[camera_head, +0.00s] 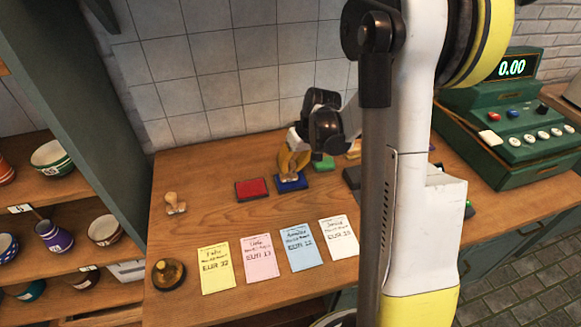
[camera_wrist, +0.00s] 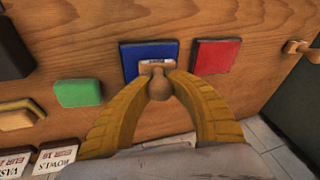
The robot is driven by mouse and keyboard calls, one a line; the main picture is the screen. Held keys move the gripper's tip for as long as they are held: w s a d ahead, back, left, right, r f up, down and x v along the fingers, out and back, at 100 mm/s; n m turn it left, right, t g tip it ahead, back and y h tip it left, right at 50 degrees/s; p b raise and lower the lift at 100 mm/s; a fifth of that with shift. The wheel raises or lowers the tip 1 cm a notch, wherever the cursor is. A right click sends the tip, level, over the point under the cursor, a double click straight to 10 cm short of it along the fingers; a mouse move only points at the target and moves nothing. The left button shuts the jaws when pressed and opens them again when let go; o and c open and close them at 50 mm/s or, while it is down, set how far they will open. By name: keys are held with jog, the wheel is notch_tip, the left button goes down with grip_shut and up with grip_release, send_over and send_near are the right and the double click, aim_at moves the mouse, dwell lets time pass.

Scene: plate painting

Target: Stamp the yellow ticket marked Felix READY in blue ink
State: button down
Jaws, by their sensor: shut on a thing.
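My gripper (camera_head: 293,162) is shut on a wooden-handled stamp, which shows between the yellow fingers in the wrist view (camera_wrist: 158,82). The stamp is at the blue ink pad (camera_wrist: 138,52), over its near edge in the wrist view. I cannot tell whether it touches the pad. In the head view the blue ink pad (camera_head: 291,184) is partly hidden under the gripper. The yellow ticket (camera_head: 217,267) marked Felix, EUR 32, lies flat on the counter at the left of the ticket row. No stamp mark is discernible on it.
A red pad (camera_head: 251,189) is left of the blue one, a green pad (camera_head: 322,162) behind right. Another stamp (camera_head: 175,204) stands at left. A brass bell-like object (camera_head: 169,273) is beside the yellow ticket. Pink (camera_head: 261,257), blue (camera_head: 300,247) and white (camera_head: 339,236) tickets lie right. A green register (camera_head: 510,125) stands at right.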

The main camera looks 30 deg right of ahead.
dwell(0.6)
jog(key=shift+r+p, duration=2.4)
jog(key=shift+r, duration=1.1)
